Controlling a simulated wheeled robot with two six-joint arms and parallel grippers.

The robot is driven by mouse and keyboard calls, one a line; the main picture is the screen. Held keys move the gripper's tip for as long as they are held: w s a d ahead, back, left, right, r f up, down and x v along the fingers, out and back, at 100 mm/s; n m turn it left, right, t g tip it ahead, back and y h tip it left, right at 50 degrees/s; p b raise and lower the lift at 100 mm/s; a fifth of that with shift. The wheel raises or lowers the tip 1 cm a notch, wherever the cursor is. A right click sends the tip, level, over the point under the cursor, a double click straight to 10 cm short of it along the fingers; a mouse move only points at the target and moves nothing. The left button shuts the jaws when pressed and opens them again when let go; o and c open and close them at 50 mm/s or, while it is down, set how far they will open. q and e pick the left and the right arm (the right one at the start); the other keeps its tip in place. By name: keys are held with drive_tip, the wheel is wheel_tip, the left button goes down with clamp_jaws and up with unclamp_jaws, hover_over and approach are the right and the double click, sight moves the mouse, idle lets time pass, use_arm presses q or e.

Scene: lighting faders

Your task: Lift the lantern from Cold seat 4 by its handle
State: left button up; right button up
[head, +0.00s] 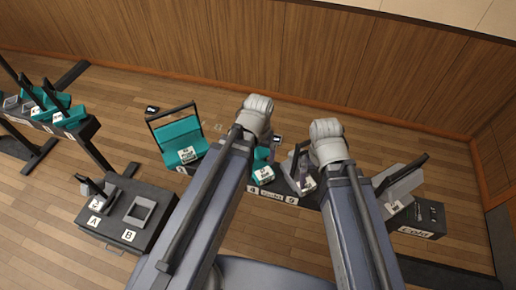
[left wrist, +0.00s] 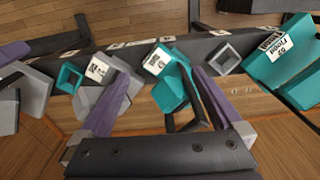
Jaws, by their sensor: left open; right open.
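A teal lantern (left wrist: 168,92) with a white label lies below my left gripper in the left wrist view, its dark handle rising toward me. My left gripper (left wrist: 160,88) is open, its two purple fingers on either side of this lantern and apart from it. In the head view this lantern (head: 264,164) shows partly, beside the seat card 4 (head: 252,190); my arm hides the rest and the left fingers. My right arm's white joint (head: 327,140) shows, but the right fingers are hidden. The Cold sign (head: 413,231) is at the right.
A grey lantern (head: 300,171) stands right of the teal one, near card 5. A larger teal lantern (head: 179,136) with a dark handle stands to the left. A dark box (head: 128,235) with seats A and B is at lower left. A rack of teal lanterns (head: 70,116) is far left.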

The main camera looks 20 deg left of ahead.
sight(258, 153)
wheel_tip(258, 153, up, 5)
drive_tip(key=p, duration=0.3)
use_arm(q)
drive_tip(key=w+a+r+n, duration=0.1)
drive_tip(key=w+n, duration=0.1)
drive_tip(key=w, duration=0.1)
drive_tip(key=w+r+n, duration=0.2)
drive_tip(key=n, duration=0.1)
drive_tip(key=w+a+r+n, duration=0.1)
drive_tip(key=w+n, duration=0.1)
drive_tip(key=w, duration=0.1)
drive_tip(key=shift+w+a+r+n, duration=0.3)
drive_tip(key=shift+a+n, duration=0.05)
drive_tip(key=shift+n, duration=0.05)
drive_tip(key=shift+w+n+g, duration=0.3)
drive_tip(key=shift+w+n, duration=0.3)
drive_tip(key=shift+n, duration=0.2)
wheel_tip(258, 153, down, 8)
drive_tip(key=b, duration=0.8)
drive_tip(key=shift+s, duration=0.15)
drive_tip(key=shift+r, duration=0.1)
use_arm(e)
wheel_tip(258, 153, down, 8)
use_arm(q)
clamp_jaws()
